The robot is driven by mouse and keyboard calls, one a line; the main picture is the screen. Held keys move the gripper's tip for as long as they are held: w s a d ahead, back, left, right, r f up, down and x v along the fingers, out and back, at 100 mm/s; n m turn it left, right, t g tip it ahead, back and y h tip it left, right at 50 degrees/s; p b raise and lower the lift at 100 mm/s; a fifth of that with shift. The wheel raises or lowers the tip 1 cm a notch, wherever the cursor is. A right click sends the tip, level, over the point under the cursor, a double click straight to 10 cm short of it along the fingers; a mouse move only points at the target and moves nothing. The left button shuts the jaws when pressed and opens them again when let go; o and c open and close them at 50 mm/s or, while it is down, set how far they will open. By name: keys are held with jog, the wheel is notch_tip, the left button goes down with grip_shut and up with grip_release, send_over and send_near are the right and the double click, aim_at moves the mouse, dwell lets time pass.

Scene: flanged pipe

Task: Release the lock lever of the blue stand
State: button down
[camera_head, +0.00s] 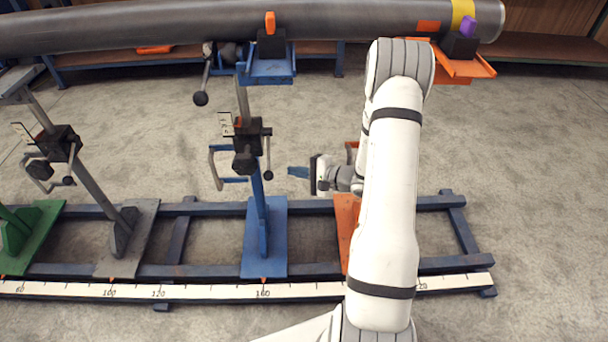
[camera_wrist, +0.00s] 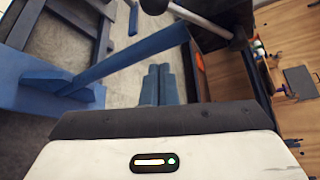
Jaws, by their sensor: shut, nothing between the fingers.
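The blue stand (camera_head: 265,235) stands on the rail, its post rising through a black clamp block (camera_head: 252,135). A thin lever with a dark ball end (camera_head: 268,174) hangs down at the block's right side. I take it to be the lock lever. In the wrist view, a pale rod with a dark ball (camera_wrist: 154,5) shows at the top, probably this lever, with the blue post (camera_wrist: 130,55) slanting below it. My gripper (camera_head: 291,171) is shut and empty, right of the lever and apart from it. Its blue fingers (camera_wrist: 158,70) lie side by side in the wrist view.
A long grey pipe (camera_head: 190,22) lies across the top on the stand heads. An orange stand (camera_head: 346,230) is partly hidden behind my arm. A grey stand (camera_head: 125,235) and green stand (camera_head: 35,235) are to the left. A crank handle (camera_head: 215,168) juts left from the clamp block.

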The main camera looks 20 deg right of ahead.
aim_at(268, 155)
jog(key=shift+w+a+r+b, duration=0.15)
jog(key=shift+a+b, duration=0.2)
jog(key=shift+a, duration=0.95)
jog(key=shift+w+a+r+b, duration=0.15)
jog(key=shift+a+b, duration=0.15)
jog(key=shift+a, duration=1)
jog(key=shift+s, duration=0.15)
